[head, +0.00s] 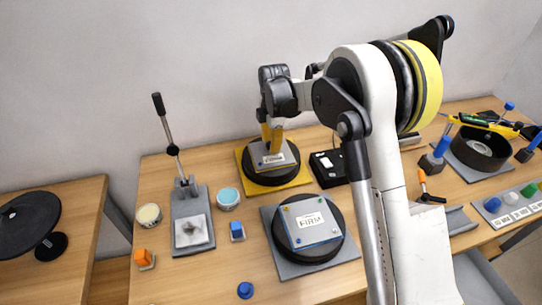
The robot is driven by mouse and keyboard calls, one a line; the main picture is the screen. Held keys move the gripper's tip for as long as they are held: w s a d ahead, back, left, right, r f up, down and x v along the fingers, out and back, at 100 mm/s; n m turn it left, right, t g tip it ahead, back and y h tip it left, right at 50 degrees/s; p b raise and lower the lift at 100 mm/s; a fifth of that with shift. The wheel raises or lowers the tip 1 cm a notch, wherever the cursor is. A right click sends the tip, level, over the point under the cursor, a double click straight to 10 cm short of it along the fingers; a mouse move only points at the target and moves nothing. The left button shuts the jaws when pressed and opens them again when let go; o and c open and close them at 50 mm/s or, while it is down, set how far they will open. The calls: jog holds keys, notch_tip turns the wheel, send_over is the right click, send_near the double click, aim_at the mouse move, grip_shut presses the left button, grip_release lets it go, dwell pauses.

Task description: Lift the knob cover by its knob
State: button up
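My gripper (271,148) points straight down, its yellow fingers over the middle of a grey square plate (263,160). This plate, likely the knob cover, lies on a round black pad (286,172) on a yellow base (299,181). No knob shows; the fingers hide the plate's centre, where one could be. The fingertips look close to the plate or touching it, but I cannot tell whether they grip anything. The plate looks about level on the pad.
In front, a second black pad (312,254) carries a plate marked FIRM (309,220). A black box (326,166) stands close right. My arm hides part of the table.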

aim_at(270, 143)
jog(key=shift+w+f, duration=0.1)
jog(key=shift+f, duration=0.7)
jog(key=shift+r, duration=0.1)
grip_shut()
jog(key=shift+r, duration=0.1)
notch_tip(270, 143, up, 4)
jog(key=shift+r+p, duration=0.15)
jog(key=shift+p, duration=0.75)
jog(key=s+d+r+p, duration=0.1)
jog(key=s+d+r, duration=0.1)
jog(key=d, duration=0.3)
jog(key=s+d+r+p, duration=0.1)
jog(key=s+d+r, duration=0.2)
jog(key=d+r, duration=0.1)
jog(key=shift+d+r+p, duration=0.25)
jog(key=shift+d+p, duration=0.1)
jog(key=shift+d, duration=0.45)
jog(key=shift+w+r, duration=0.1)
notch_tip(270, 143, up, 6)
jog(key=p, duration=0.3)
jog(key=shift+p, duration=0.4)
